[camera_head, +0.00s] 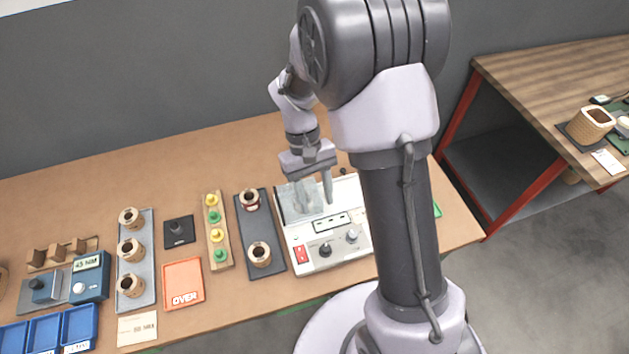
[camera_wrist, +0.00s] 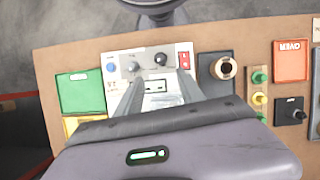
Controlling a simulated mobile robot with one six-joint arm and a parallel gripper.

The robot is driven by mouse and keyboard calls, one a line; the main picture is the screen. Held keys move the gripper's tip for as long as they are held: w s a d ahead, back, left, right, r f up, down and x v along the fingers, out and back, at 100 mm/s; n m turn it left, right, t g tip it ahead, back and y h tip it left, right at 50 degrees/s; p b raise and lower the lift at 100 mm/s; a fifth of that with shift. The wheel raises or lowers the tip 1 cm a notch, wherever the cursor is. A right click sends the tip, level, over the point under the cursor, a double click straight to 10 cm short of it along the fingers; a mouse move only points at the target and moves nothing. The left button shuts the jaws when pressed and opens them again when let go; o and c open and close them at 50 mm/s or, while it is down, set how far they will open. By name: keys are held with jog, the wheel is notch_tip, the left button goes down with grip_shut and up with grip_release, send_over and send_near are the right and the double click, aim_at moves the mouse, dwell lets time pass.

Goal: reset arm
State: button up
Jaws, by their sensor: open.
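My gripper (camera_head: 316,190) hangs above the white tester box (camera_head: 323,262) on the wooden bench. Its two fingers are apart with nothing between them. In the wrist view my gripper (camera_wrist: 158,92) reaches over the same box (camera_wrist: 125,62), which has knobs, a small display and a red switch. A clear panel on the box lies partly behind the fingers. I cannot tell how far the fingertips are above it.
Left of the box are a dark tray (camera_head: 262,225) with two coils, a strip of yellow and green knobs (camera_head: 217,236), an orange OVER tray (camera_head: 183,284), a grey tray (camera_head: 149,279) with coils and blue bins (camera_head: 43,335). A second table (camera_head: 540,70) stands right.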

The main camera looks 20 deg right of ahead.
jog(key=shift+v, duration=1.25)
